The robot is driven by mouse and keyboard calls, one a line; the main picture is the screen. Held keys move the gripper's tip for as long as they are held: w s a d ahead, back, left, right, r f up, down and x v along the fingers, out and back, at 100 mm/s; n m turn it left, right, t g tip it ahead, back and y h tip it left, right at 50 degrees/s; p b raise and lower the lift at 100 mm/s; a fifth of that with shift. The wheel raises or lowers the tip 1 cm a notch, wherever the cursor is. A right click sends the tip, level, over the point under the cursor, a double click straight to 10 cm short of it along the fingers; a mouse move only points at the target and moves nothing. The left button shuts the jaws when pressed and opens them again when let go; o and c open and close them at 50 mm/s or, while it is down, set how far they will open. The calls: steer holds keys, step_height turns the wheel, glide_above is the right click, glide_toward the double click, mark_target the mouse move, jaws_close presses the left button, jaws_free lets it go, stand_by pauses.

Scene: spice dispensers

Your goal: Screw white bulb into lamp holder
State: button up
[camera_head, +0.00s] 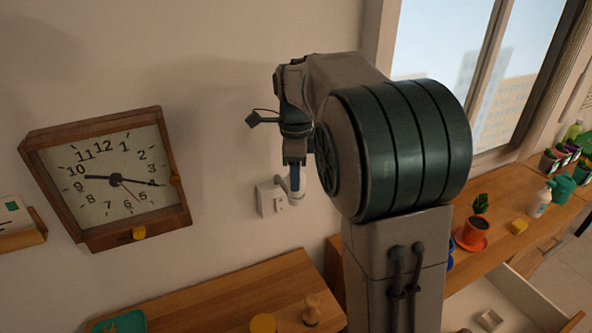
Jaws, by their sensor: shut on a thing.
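My gripper (294,182) points down in front of the wall, left of my arm's large dark joint. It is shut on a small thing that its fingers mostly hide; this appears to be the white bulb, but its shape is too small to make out. A white wall fixture (268,200), apparently the lamp holder, sits right at the fingertips. Its short white arm reaches right, under the gripper. I cannot tell whether the held thing touches the holder or sits in it.
A wooden wall clock (108,180) hangs to the left. Below is a wooden counter (200,305) with a wooden knob-like item (311,309), a yellow round item (263,324) and a green tray (118,322). A potted plant (476,232) and an open drawer (515,300) are at right.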

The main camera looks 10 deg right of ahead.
steer(key=m+p, duration=0.1)
steer(key=m, duration=0.4)
steer(key=shift+w+m, duration=0.1)
steer(key=shift+m, duration=0.7)
steer(key=m, duration=0.4)
steer(key=shift+d, duration=0.1)
steer(key=m, duration=0.3)
steer(key=shift+m, duration=0.3)
steer(key=shift+f+m, duration=0.25)
steer(key=shift+m, duration=0.05)
steer(key=shift+m, duration=0.4)
steer(key=shift+m, duration=0.4)
